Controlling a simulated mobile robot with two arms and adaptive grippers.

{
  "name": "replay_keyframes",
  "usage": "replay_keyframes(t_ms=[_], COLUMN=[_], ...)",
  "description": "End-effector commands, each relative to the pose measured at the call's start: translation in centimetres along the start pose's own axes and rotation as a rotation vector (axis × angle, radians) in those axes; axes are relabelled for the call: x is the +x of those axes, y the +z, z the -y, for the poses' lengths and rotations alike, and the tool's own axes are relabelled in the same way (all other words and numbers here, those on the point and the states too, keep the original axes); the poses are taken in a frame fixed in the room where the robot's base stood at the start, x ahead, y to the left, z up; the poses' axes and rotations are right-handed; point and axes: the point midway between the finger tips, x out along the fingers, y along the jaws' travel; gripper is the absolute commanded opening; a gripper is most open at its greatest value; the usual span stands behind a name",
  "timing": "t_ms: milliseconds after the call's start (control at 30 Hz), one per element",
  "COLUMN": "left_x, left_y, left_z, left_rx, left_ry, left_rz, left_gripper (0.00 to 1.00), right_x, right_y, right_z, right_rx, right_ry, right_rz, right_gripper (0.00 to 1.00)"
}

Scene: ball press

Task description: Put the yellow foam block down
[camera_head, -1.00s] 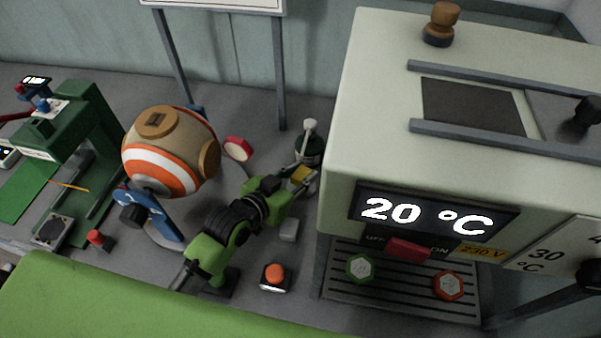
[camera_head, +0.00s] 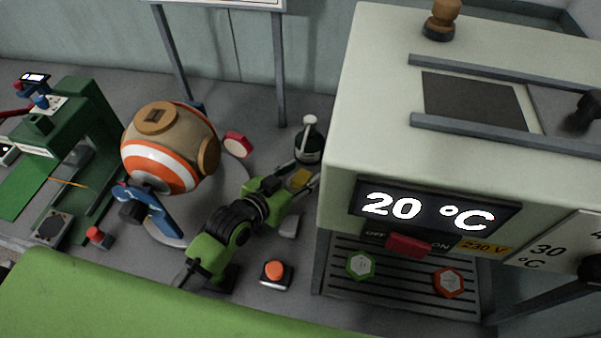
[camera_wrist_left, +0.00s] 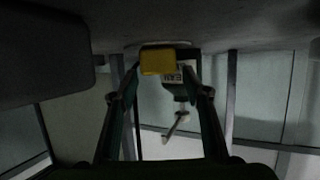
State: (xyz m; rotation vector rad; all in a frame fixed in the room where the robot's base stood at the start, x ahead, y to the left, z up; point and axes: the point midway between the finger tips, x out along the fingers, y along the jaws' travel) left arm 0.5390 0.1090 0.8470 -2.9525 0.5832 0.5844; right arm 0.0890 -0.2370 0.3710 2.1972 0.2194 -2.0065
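The yellow foam block (camera_head: 300,178) is at the left of the oven-like machine, between the fingers of my left gripper (camera_head: 303,172). In the left wrist view the yellow block (camera_wrist_left: 157,62) sits between the two fingertips, with a small gap on each side. It appears to rest on the grey table, though its contact is hard to see. My left gripper is open around it. My right gripper is in neither view.
A dark bottle with a white top (camera_head: 308,142) stands just behind the block. The pale machine (camera_head: 345,130) is close on the right. A small grey block (camera_head: 289,226) and an orange button (camera_head: 275,270) are in front. A striped ball (camera_head: 160,165) is left.

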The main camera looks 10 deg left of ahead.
Motion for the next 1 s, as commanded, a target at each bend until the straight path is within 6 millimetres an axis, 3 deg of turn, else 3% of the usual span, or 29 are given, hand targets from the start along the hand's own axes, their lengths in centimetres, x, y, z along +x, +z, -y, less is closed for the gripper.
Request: replay_keyframes(t_ms=[200,367,800,1000], left_x=[-0.1,-0.8,-10.1,-12.1], left_y=[-0.1,-1.4,-0.9,-1.0], left_z=[0.0,0.0,0.0,0.0], left_rx=[0.000,0.000,0.002,0.000], left_ry=[0.000,0.000,0.001,0.000], left_rz=[0.000,-0.001,0.003,0.002], left_gripper=[0.44,0.44,0.44,0.44], right_x=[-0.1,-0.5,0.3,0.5], right_y=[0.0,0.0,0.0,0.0], right_z=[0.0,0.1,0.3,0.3], right_rx=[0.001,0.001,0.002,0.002], right_ry=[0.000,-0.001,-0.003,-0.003], right_rz=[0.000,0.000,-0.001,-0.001], right_gripper=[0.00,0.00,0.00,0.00])
